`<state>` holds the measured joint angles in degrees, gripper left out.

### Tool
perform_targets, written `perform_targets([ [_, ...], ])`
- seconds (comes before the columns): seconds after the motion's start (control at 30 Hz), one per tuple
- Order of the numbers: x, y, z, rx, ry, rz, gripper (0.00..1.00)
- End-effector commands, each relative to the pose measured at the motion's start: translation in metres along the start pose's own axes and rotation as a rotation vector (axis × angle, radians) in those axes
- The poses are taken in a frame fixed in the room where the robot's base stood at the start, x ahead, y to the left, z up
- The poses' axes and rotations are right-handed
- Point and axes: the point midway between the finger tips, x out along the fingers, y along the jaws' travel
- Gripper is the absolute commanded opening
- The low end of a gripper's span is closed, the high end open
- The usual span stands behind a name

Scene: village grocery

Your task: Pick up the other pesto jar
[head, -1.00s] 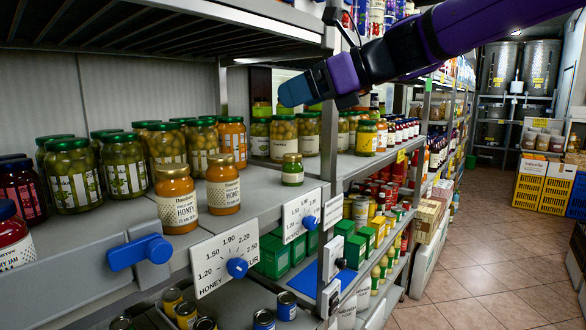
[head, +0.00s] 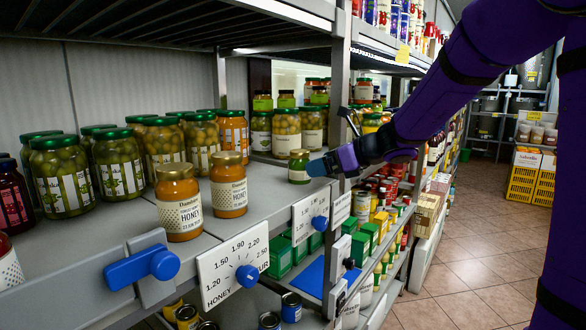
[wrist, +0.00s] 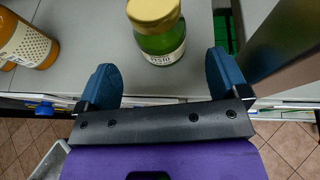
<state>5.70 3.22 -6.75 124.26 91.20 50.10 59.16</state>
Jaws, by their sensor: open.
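A small green pesto jar (head: 299,166) with a gold lid stands upright on the grey shelf, near its front edge and beside the metal post. In the wrist view the pesto jar (wrist: 158,36) stands just beyond and between my two blue fingertips. My gripper (wrist: 165,78) is open and empty, with its fingers spread to either side of the jar's near side. In the head view my gripper (head: 322,166) is level with the jar, just to its right. Only one finger shows clearly there.
Larger olive jars (head: 286,132) stand behind. A metal shelf post (head: 339,100) rises close at the right. Price dials (head: 311,216) line the front edge.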

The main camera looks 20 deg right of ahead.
Motion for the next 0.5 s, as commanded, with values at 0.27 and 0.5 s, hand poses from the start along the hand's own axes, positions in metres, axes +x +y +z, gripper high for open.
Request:
perform_targets([
  [0.27,0.021,0.001,0.000,0.000,0.001,0.002,0.93],
  [0.5,0.045,0.000,0.003,0.000,0.001,0.004,0.93],
])
